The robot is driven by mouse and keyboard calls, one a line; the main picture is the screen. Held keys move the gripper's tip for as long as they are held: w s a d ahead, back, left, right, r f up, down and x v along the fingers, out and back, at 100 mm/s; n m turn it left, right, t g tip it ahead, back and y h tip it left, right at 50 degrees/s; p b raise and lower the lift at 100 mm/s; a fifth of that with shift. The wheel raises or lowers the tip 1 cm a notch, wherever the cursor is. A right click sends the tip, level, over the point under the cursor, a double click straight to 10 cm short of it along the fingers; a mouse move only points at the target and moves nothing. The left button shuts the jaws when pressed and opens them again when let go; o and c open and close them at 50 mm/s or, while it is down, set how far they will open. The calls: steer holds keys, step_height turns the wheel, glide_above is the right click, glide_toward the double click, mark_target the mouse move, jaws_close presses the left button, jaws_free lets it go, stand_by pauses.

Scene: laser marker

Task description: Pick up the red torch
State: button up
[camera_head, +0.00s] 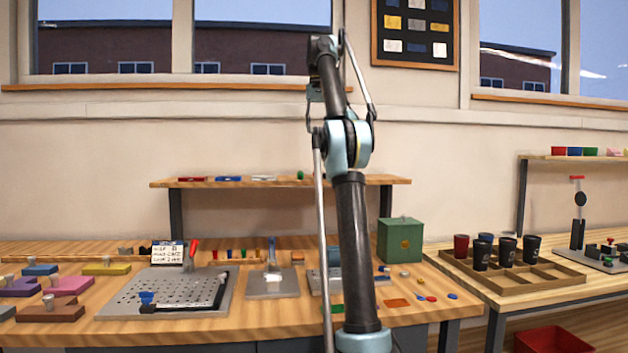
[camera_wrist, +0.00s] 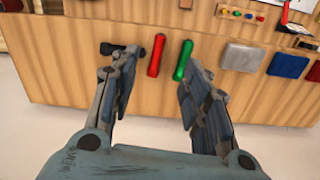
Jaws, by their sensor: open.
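The red torch (camera_wrist: 157,55) is a slim red cylinder lying on a wooden shelf (camera_wrist: 70,85), seen from above in the wrist view. A green cylinder (camera_wrist: 182,60) lies close to its right, and a dark torch-like object (camera_wrist: 118,49) to its left. My gripper (camera_wrist: 158,70) is open and empty, its fingers spread either side of the red and green cylinders in the picture. How high it is above them I cannot tell. In the head view, the green piece (camera_head: 300,175) shows on the shelf; I cannot make out the red torch there, and my arm covers part of the shelf.
Grey (camera_wrist: 242,57), blue (camera_wrist: 288,66) and red (camera_wrist: 316,72) plates lie to the right on the shelf. In the head view, a green box (camera_head: 400,240) stands on the bench below, with a perforated plate (camera_head: 165,290) and small parts. Dark cups in a wooden tray (camera_head: 510,280) stand right.

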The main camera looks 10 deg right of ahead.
steer(key=shift+f, duration=0.85)
glide_above(316, 175)
steer(key=f, duration=1)
steer(key=shift+w+d+f, duration=0.15)
steer(key=shift+w+f, duration=0.05)
steer(key=shift+w, duration=0.05)
steer(key=shift+w+d+f, duration=0.1)
steer(key=shift+w+f, duration=0.05)
steer(key=shift+f, duration=2.5)
steer(key=shift+c, duration=0.6)
jaws_close()
